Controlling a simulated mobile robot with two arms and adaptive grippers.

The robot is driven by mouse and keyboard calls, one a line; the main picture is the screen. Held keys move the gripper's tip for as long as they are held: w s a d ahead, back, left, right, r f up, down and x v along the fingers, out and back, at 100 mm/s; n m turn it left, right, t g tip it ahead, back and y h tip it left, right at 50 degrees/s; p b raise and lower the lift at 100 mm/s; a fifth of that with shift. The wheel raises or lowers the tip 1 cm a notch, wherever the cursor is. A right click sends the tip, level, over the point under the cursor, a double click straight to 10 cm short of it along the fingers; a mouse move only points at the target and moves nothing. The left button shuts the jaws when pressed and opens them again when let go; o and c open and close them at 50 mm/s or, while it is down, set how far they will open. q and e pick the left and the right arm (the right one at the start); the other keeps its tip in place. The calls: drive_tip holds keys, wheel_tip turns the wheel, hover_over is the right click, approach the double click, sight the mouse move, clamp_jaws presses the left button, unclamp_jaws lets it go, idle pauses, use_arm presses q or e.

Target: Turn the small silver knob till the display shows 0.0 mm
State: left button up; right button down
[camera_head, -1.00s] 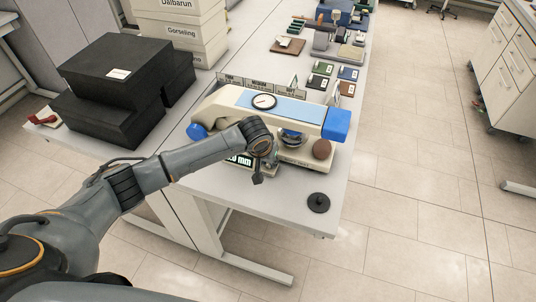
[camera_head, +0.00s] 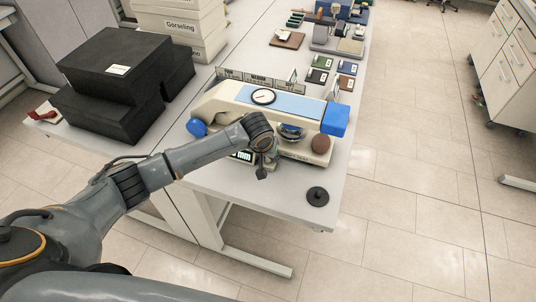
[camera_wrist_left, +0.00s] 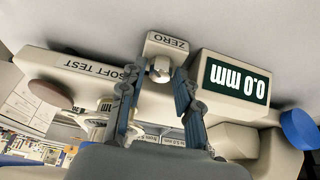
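The tester (camera_head: 215,104) is a cream device with a blue top on the table. Its small silver knob (camera_wrist_left: 160,68) sits below the ZERO label (camera_wrist_left: 167,41) in the left wrist view. The display (camera_wrist_left: 236,81), upside down there, reads 0.0 mm; in the head view my arm partly covers it (camera_head: 243,156). My left gripper (camera_wrist_left: 154,80) is open, with one finger on each side of the knob. A gap shows between the knob and the right-hand finger; contact on the other side is unclear. In the head view the knob is hidden. My right gripper is not in view.
Black boxes (camera_head: 122,85) and labelled white boxes (camera_head: 180,25) stand to the left on the table (camera_head: 225,200). A round black disc (camera_head: 317,195) lies near the front right corner. Small coloured sample pieces (camera_head: 320,62) lie behind the tester. The front table strip is mostly clear.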

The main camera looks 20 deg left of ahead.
use_arm(q)
drive_tip(key=shift+r, duration=0.1)
drive_tip(key=v, duration=1.1)
drive_tip(key=shift+s+r, duration=0.25)
drive_tip(key=shift+r, duration=0.1)
